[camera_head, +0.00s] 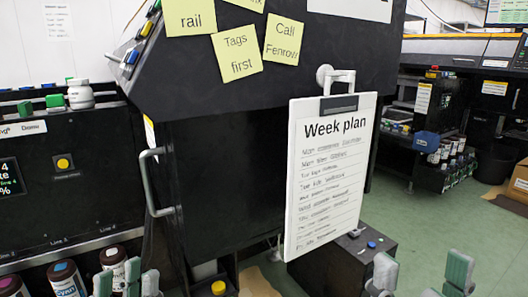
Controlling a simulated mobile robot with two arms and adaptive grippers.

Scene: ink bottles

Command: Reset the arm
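My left gripper (126,282) shows at the bottom left edge, with only its grey-green fingertips in view. The fingertips stand apart, and I see nothing held between them. Dark ink bottles with white caps or labels stand just behind it, one of them a brown bottle (114,256). My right gripper (421,276) shows at the bottom right edge. Its fingertips are wide apart with floor seen between them. The rest of both grippers and both arms lies below the frame.
A black machine (235,150) with a grey handle fills the middle. A "Week plan" clipboard (328,180) hangs on it. A bottle labelled cyan (66,278) stands at lower left. A black box (345,262) sits below the clipboard. Green floor (425,225) is open at right.

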